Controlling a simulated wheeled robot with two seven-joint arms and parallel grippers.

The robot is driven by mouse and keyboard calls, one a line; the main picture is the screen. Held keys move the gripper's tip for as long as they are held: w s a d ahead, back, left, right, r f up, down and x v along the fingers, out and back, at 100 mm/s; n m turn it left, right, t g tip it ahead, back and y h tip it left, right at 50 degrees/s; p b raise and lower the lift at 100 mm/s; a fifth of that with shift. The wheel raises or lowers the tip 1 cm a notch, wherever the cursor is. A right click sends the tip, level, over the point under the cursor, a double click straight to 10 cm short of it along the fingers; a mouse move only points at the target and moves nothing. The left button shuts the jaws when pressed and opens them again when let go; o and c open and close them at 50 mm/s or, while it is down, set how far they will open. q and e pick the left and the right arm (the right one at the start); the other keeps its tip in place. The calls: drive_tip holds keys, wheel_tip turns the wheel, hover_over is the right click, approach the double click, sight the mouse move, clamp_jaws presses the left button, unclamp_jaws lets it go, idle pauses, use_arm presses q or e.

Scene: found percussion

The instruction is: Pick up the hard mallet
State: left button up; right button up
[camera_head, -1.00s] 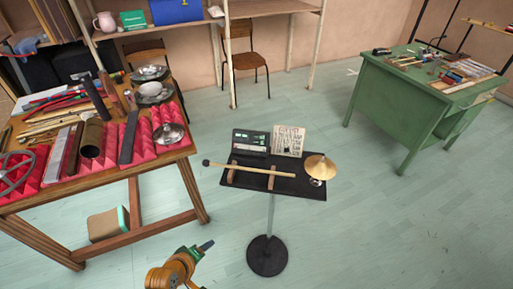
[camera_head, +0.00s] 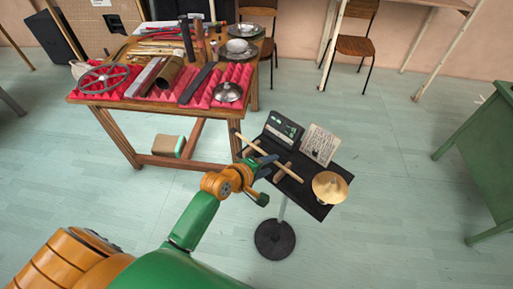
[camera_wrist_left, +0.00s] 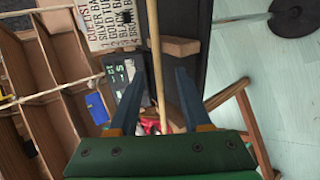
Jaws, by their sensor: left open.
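The hard mallet (camera_head: 250,142), a pale wooden stick with a dark head, lies slantwise across the small black stand top (camera_head: 312,203) in the head view. It rests over wooden supports (camera_head: 283,173). My left gripper (camera_head: 268,166) is at the near left edge of the stand, close to the mallet. In the left wrist view, its two dark fingers (camera_wrist_left: 161,85) are apart, with the mallet's shaft (camera_wrist_left: 155,45) running between them. The fingers do not appear to squeeze it. The mallet's head is not clear in the wrist view. My right gripper is out of view.
A gold cymbal (camera_head: 330,187), a printed card (camera_head: 320,145) and a dark device with a green display (camera_head: 284,129) share the stand. A crowded wooden table (camera_head: 119,129) stands at left, a green desk (camera_head: 482,150) at right.

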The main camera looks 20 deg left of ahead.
use_arm(q)
drive_tip(key=shift+w+d+f, duration=0.3)
drive_tip(key=shift+w+f, duration=0.05)
drive_tip(key=shift+w, duration=0.15)
drive_tip(key=shift+w+d, duration=0.2)
drive_tip(key=shift+d, duration=0.1)
drive_tip(key=shift+s+a, duration=0.15)
clamp_jaws()
idle(0.6)
